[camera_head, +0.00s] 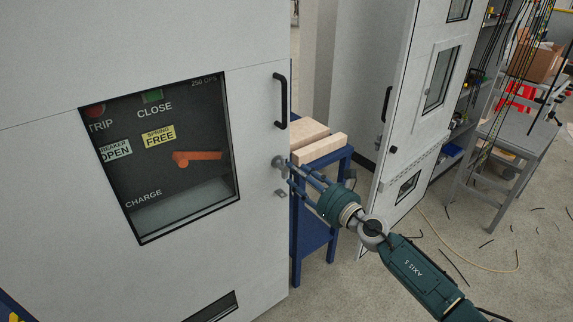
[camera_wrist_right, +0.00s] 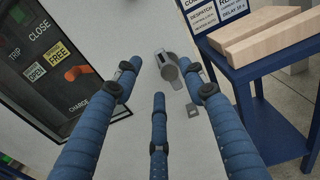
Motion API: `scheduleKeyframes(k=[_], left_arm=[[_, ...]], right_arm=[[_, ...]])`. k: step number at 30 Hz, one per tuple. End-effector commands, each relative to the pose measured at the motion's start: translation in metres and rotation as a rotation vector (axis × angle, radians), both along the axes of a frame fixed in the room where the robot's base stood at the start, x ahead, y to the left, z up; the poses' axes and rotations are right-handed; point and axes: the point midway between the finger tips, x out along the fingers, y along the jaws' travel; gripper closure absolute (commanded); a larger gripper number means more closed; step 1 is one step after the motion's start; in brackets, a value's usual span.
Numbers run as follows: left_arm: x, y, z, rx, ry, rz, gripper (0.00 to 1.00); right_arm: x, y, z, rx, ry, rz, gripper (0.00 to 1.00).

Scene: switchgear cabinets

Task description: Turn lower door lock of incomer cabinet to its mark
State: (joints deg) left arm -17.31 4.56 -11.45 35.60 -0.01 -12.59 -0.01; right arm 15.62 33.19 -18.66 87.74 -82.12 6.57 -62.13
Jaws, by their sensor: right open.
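The grey door lock (camera_head: 278,162) sits near the right edge of the light grey cabinet door (camera_head: 258,230), below the black handle (camera_head: 280,101). In the right wrist view the lock (camera_wrist_right: 171,70) shows as a round knob with a grey tab to its upper left. A small grey square plate (camera_head: 281,193) is below it on the door, also in the wrist view (camera_wrist_right: 192,110). My right gripper (camera_head: 291,172) is open, its blue fingers pointing at the door close to the lock. In the wrist view its fingertips (camera_wrist_right: 162,82) spread around the lock; contact cannot be told. My left gripper is out of view.
The door window (camera_head: 165,155) shows an orange lever and TRIP, CLOSE and CHARGE labels. A blue table (camera_head: 318,185) with wooden blocks (camera_head: 318,148) stands just right of the door. Another cabinet (camera_head: 410,100) and a grey stool (camera_head: 510,145) are farther right. Cables litter the floor.

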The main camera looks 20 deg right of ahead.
Motion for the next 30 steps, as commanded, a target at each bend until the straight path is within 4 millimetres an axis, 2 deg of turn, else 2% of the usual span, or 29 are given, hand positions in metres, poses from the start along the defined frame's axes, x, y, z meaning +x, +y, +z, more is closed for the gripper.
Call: scheduleKeyframes(k=[1, 6, 12, 24, 30], left_arm=[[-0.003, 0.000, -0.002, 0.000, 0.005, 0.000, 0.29], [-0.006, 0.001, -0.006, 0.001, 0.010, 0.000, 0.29], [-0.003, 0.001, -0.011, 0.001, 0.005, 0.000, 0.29], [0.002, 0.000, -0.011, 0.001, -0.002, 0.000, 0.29], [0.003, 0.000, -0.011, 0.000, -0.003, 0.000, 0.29]], right_arm=[[0.011, 0.003, 0.001, 0.005, -0.002, -0.002, 0.58], [0.041, 0.015, 0.000, 0.006, -0.001, -0.002, 0.58], [0.065, 0.023, -0.001, 0.006, 0.001, -0.003, 0.58], [0.071, 0.026, -0.001, 0.004, 0.003, -0.002, 0.58], [0.071, 0.025, -0.001, 0.004, 0.003, -0.002, 0.98]])
